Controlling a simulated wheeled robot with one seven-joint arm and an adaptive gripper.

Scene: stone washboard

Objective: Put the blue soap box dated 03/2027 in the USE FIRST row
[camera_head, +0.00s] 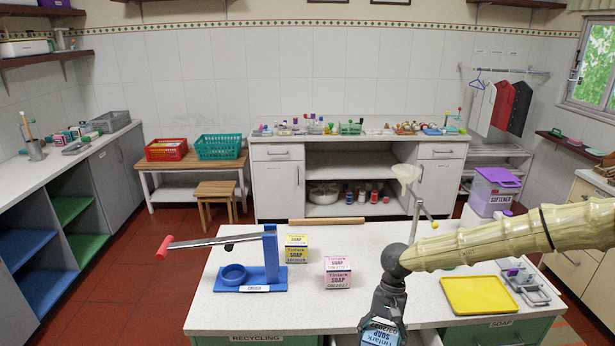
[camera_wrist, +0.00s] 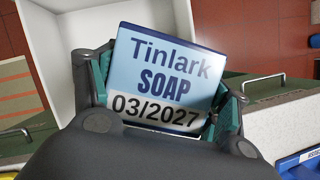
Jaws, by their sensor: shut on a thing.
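The blue soap box (camera_wrist: 166,72) reads "Tinlark SOAP 03/2027" in the wrist view. My gripper (camera_wrist: 170,88) is shut on it, with a finger at each side, and the box sits tilted in the picture. In the head view my gripper (camera_head: 382,322) points down at the table's front edge, and part of the blue box (camera_head: 380,336) shows at the bottom, cut off by the frame. No USE FIRST label is readable.
A blue lever press (camera_head: 268,270) stands at the table's left, and a yellow tray (camera_head: 478,295) lies at the right. A wooden roller (camera_head: 325,221) lies at the back edge. A white-walled open compartment (camera_wrist: 62,40) shows behind the box in the wrist view. The table's middle has bare room.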

